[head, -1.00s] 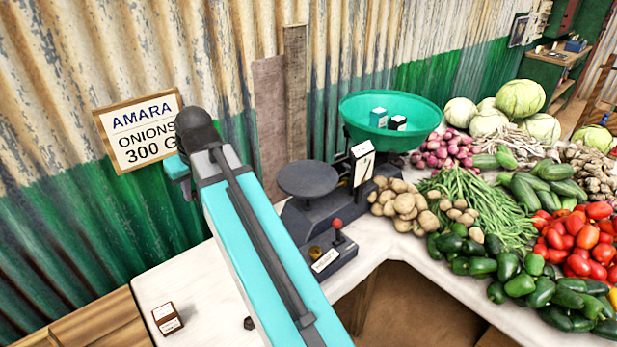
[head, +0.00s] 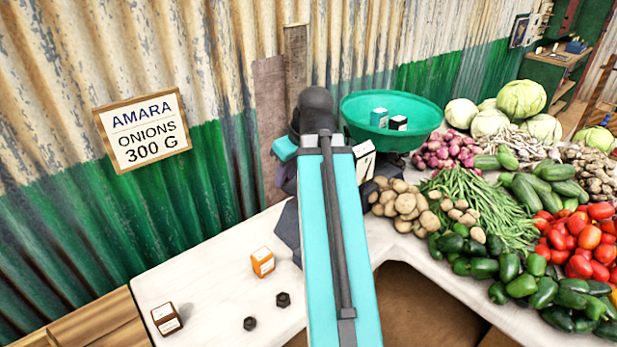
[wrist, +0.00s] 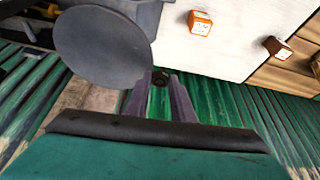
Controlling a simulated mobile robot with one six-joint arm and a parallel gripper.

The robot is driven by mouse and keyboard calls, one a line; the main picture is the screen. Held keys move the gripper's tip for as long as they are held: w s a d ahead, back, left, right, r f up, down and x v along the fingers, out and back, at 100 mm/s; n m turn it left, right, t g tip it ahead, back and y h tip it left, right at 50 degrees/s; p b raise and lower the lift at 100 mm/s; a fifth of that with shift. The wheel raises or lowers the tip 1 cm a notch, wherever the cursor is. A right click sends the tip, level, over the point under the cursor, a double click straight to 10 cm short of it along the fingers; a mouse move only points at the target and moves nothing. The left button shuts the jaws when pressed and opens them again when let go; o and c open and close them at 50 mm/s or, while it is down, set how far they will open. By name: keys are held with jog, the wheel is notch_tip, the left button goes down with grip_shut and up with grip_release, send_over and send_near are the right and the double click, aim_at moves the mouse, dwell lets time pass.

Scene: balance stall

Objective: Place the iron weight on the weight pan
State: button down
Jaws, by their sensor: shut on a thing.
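My gripper (wrist: 161,88) shows in the wrist view, its two fingers shut on a small dark iron weight (wrist: 160,78). The flat round grey weight pan (wrist: 98,48) is just left of the fingers in that view. The held weight appears beside the pan's edge, not over its middle; its height above the pan is hard to tell. In the head view my arm hides the gripper, the held weight and the weight pan.
A green goods pan (head: 352,108) holds two small boxes. An orange box (head: 263,262), a brown box (head: 167,319) and two dark nut-shaped weights (head: 283,299) (head: 250,323) sit on the white table (head: 215,275). Potatoes (head: 405,203) lie right of my arm; a corrugated wall stands behind.

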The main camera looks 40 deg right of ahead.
jog(key=s+d+r, duration=0.1)
jog(key=s+d, duration=0.7)
jog(key=s, duration=0.4)
jog(key=shift+s+r, duration=0.3)
jog(key=shift+w+d, duration=0.1)
jog(key=shift+w, duration=0.05)
jog(key=w+p, duration=0.1)
jog(key=p, duration=0.2)
jog(key=w+d+p, duration=0.1)
jog(key=w+p, duration=0.1)
jog(key=p, duration=0.2)
jog(key=w+d+p, duration=0.1)
jog(key=p, duration=0.3)
jog(key=shift+w+d+f, duration=0.1)
jog(key=shift+w+d, duration=0.05)
jog(key=shift+d, duration=0.1)
jog(key=w+d+p, duration=0.1)
jog(key=w, duration=0.2)
jog(key=w+d+p, duration=0.1)
jog(key=w+d, duration=0.1)
jog(key=w, duration=0.1)
jog(key=w+d+f+p, duration=0.1)
jog(key=w+d, duration=0.1)
jog(key=w, duration=0.1)
jog(key=shift+d+f, duration=0.1)
jog(key=shift+d, duration=0.1)
jog(key=shift+w+f, duration=0.1)
jog(key=shift+w, duration=0.05)
